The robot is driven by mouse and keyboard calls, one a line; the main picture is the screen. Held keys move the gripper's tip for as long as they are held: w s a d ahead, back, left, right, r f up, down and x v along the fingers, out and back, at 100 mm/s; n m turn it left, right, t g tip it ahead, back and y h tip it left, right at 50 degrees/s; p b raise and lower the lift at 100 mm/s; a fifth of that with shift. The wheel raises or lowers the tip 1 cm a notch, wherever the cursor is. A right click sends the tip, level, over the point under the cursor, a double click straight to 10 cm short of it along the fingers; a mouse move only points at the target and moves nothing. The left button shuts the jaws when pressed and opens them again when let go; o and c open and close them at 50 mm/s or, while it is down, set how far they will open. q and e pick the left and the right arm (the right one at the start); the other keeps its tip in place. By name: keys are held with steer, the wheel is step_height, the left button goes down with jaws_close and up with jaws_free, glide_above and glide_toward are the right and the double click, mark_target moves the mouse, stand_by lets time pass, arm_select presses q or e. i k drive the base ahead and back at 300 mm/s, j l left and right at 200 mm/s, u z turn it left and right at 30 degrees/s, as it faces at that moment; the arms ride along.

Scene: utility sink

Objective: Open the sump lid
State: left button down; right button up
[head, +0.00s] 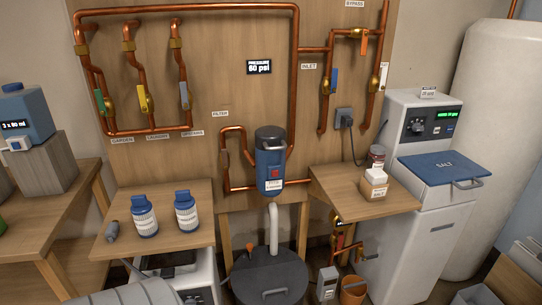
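The sump lid (262,274) is a dark grey round cover at the bottom middle of the head view, on the floor below the wooden board. It lies flat and looks closed. A light grey bar handle (275,293) sits near its front edge. A pale vertical pipe (273,228) rises at the back of the lid. The front edge of the lid is cut off by the bottom of the picture.
A small wooden shelf with two blue-capped bottles (144,216) stands left of the lid. A grey box (327,283) and an orange-brown pot (353,291) stand close on its right. A wooden shelf (365,194) overhangs at right, beside the white softener with its blue salt lid (443,168).

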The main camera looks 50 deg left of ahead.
mark_target(287, 283)
steer(key=u, duration=1.55)
